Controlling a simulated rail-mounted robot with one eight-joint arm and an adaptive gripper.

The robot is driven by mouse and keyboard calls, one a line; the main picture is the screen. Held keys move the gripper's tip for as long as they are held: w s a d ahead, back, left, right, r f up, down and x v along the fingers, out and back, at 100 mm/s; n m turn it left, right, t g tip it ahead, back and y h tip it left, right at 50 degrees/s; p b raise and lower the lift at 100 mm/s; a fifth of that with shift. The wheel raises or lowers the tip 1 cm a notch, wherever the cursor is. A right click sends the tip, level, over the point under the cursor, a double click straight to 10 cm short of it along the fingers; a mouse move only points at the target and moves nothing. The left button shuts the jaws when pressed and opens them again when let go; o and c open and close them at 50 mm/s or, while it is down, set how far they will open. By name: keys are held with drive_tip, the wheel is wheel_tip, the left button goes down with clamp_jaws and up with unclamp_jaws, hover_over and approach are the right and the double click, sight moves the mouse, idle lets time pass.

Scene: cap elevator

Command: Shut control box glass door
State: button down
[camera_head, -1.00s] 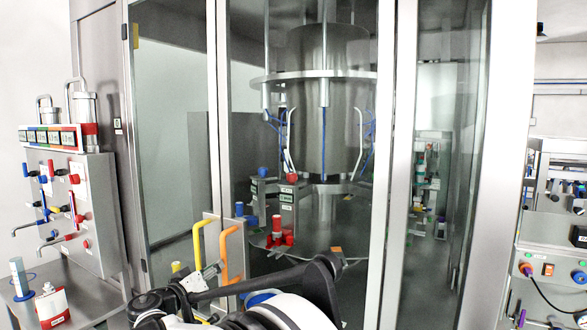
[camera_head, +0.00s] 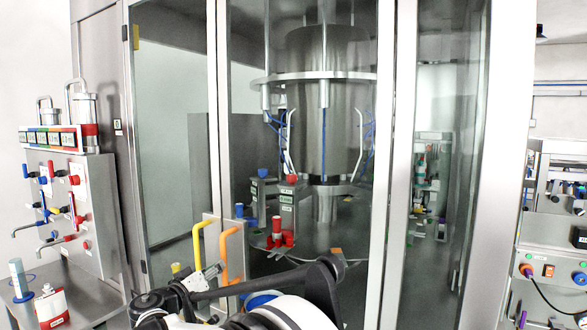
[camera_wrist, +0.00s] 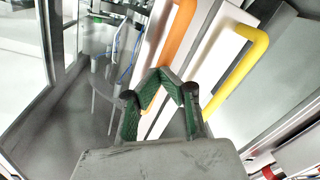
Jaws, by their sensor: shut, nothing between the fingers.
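Tall glass doors in pale metal frames front the large machine enclosure. The left glass panel (camera_head: 175,130) has a yellow handle (camera_head: 197,243) near its right edge. The neighbouring panel has an orange handle (camera_head: 224,255). In the wrist view the orange handle (camera_wrist: 170,45) stands just beyond the fingertips, and the yellow handle (camera_wrist: 240,68) is to the right. My gripper (camera_wrist: 162,76) is shut and empty, with its green-padded fingers meeting at the tips. In the head view my gripper (camera_head: 208,272) is low, by the handles. I cannot tell whether it touches the orange handle.
A steel cylinder (camera_head: 327,100) with blue tubes stands behind the glass. A valve panel (camera_head: 62,200) and a red-labelled bottle (camera_head: 52,305) are at the left. A control unit (camera_head: 555,250) stands at the right. My arm covers the lower middle of the head view.

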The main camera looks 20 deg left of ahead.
idle(0.5)
drive_tip(key=s+b, duration=0.1)
drive_tip(key=s, duration=0.3)
drive_tip(key=shift+s, duration=0.4)
idle(0.5)
